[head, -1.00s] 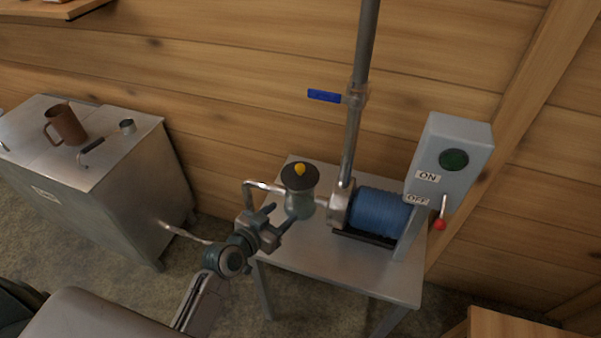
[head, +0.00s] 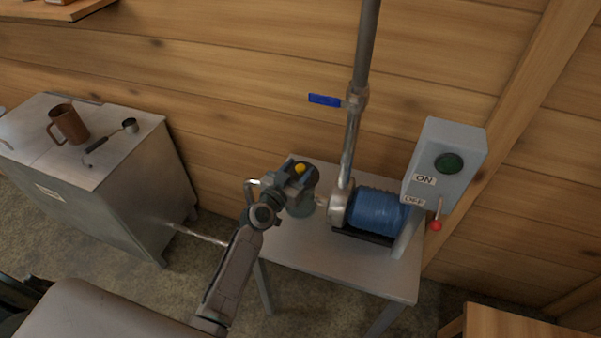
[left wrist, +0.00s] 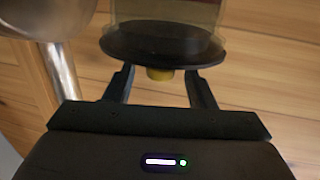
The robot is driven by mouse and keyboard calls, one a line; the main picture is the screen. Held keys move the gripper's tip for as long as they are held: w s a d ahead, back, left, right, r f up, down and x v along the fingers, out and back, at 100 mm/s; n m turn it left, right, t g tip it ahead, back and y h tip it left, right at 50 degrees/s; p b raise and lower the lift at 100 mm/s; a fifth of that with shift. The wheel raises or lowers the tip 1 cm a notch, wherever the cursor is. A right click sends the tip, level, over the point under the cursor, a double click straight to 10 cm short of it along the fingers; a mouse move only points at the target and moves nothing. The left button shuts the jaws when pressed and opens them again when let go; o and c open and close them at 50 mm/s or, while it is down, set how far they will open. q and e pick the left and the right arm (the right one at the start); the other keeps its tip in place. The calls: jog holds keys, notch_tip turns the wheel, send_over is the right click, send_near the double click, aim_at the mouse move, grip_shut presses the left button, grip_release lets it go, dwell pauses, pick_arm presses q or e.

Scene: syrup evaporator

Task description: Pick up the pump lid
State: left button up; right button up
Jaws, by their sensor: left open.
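The pump lid is a dark round disc with a yellow knob (head: 299,168), on top of the greenish pump pot (head: 304,208) on the metal stand. My left gripper (head: 302,173) is open at the lid and hides most of it in the head view. In the left wrist view the lid's dark disc (left wrist: 160,45) shows just beyond the fingertips. The knob is between the two open fingers (left wrist: 160,86), with a gap on each side. My right gripper is not in view.
A blue motor (head: 372,212) and an upright pipe (head: 362,70) with a blue-handled valve (head: 325,100) stand right of the pot. A grey switch box (head: 445,160) is farther right. A steel cabinet (head: 120,220) holding a brown mug (head: 70,124) is at left.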

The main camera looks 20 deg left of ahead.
pick_arm(q)
jog(key=shift+x, duration=0.9)
jog(key=shift+s, duration=0.15)
jog(key=shift+c, duration=0.9)
jog(key=c, duration=0.9)
